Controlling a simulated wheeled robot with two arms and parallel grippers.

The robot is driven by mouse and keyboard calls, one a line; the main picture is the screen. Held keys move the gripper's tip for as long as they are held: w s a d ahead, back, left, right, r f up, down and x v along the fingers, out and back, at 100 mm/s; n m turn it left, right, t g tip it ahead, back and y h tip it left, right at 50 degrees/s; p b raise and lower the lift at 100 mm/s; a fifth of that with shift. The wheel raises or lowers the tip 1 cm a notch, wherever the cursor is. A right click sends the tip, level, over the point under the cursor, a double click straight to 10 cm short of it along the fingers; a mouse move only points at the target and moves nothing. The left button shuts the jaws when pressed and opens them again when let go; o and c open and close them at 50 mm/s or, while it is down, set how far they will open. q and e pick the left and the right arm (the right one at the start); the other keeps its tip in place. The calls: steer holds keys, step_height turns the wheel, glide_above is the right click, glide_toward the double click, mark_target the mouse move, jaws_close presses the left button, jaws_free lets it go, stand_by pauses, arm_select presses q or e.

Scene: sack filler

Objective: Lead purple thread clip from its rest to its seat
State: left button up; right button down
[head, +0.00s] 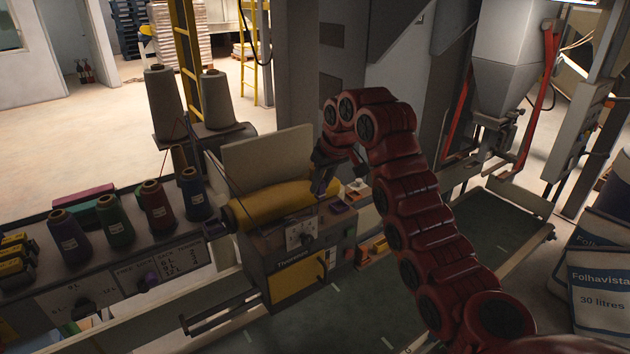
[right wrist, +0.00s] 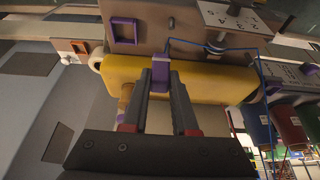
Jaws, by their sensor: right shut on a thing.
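The purple thread clip (right wrist: 160,70) is between the fingertips of my right gripper (right wrist: 164,82), in front of the yellow roller cover. In the head view it is a small purple piece (head: 319,186) below my right gripper (head: 325,170), above the machine's front panel. A thin blue-purple thread (right wrist: 215,45) runs from near the clip toward the right in the wrist view. My left gripper is not in view.
The sewing machine (head: 285,245) has a yellow cover (head: 285,203) close beside the gripper. Several thread cones, one purple (head: 69,236), stand on the bench at left. Two large grey cones (head: 163,105) stand behind. A dark conveyor (head: 490,235) lies at right.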

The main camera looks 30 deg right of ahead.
steer(key=shift+s+d+r, duration=0.15)
steer(key=shift+s+d, duration=0.05)
steer(key=shift+d, duration=0.15)
steer(key=d+f, duration=0.5)
steer(key=shift+w+f+b, duration=0.25)
steer(key=shift+w+b, duration=0.15)
stand_by(0.4)
stand_by(0.8)
steer(key=c, duration=0.6)
jaws_free()
